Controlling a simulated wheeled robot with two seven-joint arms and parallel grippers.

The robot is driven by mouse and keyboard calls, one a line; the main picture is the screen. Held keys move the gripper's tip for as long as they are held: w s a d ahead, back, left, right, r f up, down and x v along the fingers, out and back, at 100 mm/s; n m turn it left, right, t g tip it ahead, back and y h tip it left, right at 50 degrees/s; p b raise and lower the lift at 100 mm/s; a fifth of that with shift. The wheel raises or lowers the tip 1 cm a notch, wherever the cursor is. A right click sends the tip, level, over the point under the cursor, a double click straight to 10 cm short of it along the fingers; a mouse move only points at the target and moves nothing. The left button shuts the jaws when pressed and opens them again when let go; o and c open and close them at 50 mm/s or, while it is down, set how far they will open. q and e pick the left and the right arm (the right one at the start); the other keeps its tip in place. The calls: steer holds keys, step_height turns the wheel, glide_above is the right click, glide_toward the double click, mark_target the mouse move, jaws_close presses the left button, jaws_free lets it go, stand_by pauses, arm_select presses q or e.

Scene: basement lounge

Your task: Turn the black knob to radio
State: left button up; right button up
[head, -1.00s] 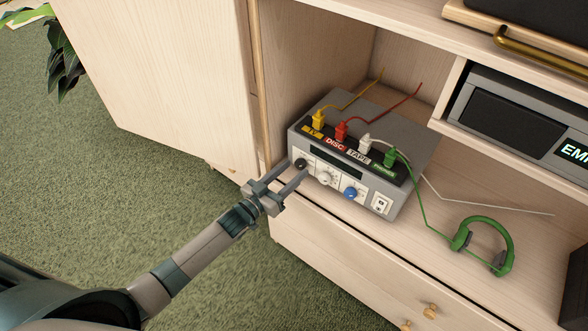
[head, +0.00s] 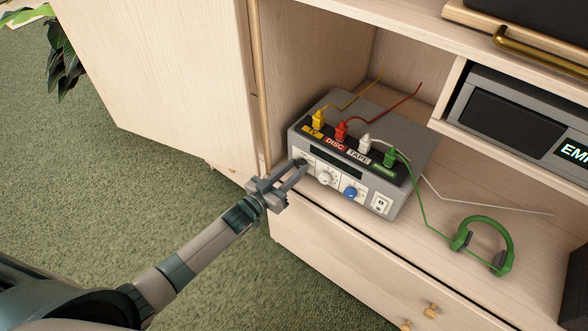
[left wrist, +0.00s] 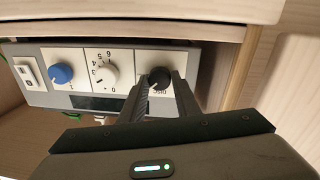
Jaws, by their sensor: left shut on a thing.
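The black knob (left wrist: 159,77) is on the front panel of a grey amplifier box (head: 419,160), at the panel's left end in the head view. In the left wrist view the picture is turned over, and the knob sits between the two fingers of my left gripper (left wrist: 160,95). My left gripper (head: 300,168) is shut on the knob, which its fingers mostly hide in the head view. Part of a label shows below the knob in the left wrist view; which position the knob points to cannot be told. My right gripper is not in view.
A white knob (head: 325,178) and a blue knob (head: 350,193) sit beside the black knob. Yellow, red, white and green plugs stand on the box top. Green headphones (head: 508,245) lie to the right. A cabinet door (head: 165,80) stands at left.

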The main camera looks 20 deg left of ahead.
arm_select(q)
steer(key=shift+m, duration=0.8)
steer(key=shift+r+m+p, duration=0.1)
steer(key=shift+m+p, duration=0.45)
steer(key=shift+m, duration=0.55)
steer(key=shift+m+y, duration=0.3)
steer(key=shift+m, duration=0.1)
steer(key=m, duration=0.3)
steer(key=shift+m, duration=0.5)
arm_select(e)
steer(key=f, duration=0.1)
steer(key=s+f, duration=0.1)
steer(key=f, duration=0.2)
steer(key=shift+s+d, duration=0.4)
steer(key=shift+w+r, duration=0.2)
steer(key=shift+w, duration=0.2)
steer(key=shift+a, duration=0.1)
